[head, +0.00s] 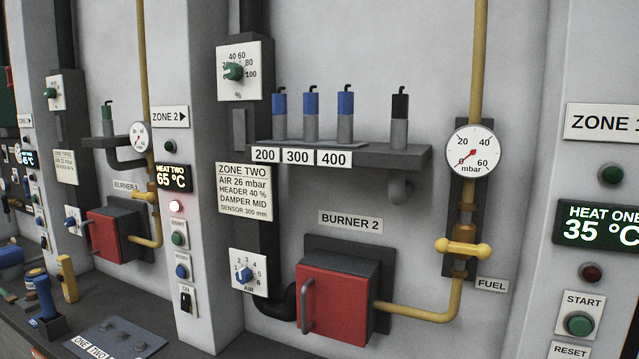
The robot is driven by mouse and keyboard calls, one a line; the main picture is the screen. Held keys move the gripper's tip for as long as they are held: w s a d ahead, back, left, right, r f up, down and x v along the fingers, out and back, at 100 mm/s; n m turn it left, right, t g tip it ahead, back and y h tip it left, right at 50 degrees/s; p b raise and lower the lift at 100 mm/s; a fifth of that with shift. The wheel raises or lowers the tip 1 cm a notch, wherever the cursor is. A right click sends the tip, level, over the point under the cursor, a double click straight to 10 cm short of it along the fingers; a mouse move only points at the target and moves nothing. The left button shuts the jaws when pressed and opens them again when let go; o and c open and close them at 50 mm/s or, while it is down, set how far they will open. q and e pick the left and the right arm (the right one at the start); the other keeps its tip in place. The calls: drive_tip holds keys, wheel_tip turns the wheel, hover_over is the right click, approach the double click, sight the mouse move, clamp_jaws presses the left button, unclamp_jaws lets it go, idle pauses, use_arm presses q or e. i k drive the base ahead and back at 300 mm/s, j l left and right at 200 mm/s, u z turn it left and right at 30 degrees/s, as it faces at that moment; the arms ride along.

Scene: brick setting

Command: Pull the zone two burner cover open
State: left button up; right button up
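The zone two burner cover (345,298) is a red, box-shaped front on a dark housing, low in the middle of the head view. It sits flat against the housing and looks closed. A grey vertical bar handle (307,310) stands on its left side. A "BURNER 2" label (350,222) is on the wall above it, and a "ZONE TWO" card (243,192) is up to its left. Neither of my grippers is in view, and nothing touches the cover or the handle.
A yellow fuel pipe (420,312) with a valve (463,247) runs right of the cover. A grey shelf (400,156) with blue and black plugs juts out above. A dial labelled AIR (247,273) is left. Another red burner cover (105,240) is farther left, beyond a pillar (210,100).

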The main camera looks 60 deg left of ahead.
sight(333, 305)
drive_tip(key=l+u, duration=0.1)
drive_tip(key=u, duration=2.45)
drive_tip(key=j, duration=0.1)
